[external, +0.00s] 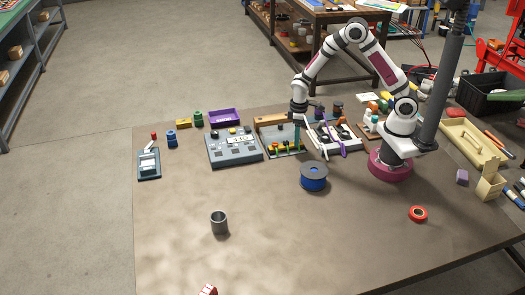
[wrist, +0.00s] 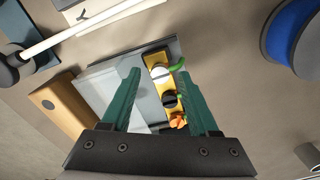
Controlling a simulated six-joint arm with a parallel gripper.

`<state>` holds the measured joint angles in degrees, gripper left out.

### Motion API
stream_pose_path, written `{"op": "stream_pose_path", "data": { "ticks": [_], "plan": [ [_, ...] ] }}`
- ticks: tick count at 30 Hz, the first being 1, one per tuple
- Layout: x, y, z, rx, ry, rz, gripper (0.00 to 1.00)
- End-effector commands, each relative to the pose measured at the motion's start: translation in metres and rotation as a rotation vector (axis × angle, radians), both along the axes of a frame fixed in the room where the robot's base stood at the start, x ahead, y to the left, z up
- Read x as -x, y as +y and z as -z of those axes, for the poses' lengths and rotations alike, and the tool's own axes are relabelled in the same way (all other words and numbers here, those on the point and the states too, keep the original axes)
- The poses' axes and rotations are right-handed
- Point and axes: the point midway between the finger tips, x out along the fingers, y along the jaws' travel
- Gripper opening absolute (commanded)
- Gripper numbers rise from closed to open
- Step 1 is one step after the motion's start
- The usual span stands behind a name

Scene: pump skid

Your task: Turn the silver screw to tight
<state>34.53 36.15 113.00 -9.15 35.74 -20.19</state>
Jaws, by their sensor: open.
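My gripper (external: 297,117) points down over a small grey fixture (external: 272,152) on the table. In the wrist view my gripper (wrist: 159,78) has its two green fingers apart, with nothing held between them. The fixture in the wrist view (wrist: 103,78) carries a yellow strip (wrist: 152,60) that lies between and beyond the fingers. On the strip are a pale round piece (wrist: 158,73), a black round piece (wrist: 169,100), a green lever (wrist: 177,65) and an orange knob (wrist: 178,121). The pale piece may be the silver screw; its slot and angle are too small to tell.
A grey control box (external: 233,148) stands left of the fixture, and a tray with purple-handled tools (external: 338,136) stands right. A blue spool (external: 313,177) sits in front and also shows in the wrist view (wrist: 281,35). The table's front middle is mostly clear around a grey cup (external: 219,223).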

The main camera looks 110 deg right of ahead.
Motion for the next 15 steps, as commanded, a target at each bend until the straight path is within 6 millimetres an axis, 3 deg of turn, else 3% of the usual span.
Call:
{"op": "stream_pose_path", "data": {
  "ticks": [4,15],
  "plan": [
    [0.000,0.000,0.000,0.000,0.000,-0.372,0.61],
    [-0.001,-0.001,-0.109,0.004,-0.004,-0.354,0.61]
  ]
}}
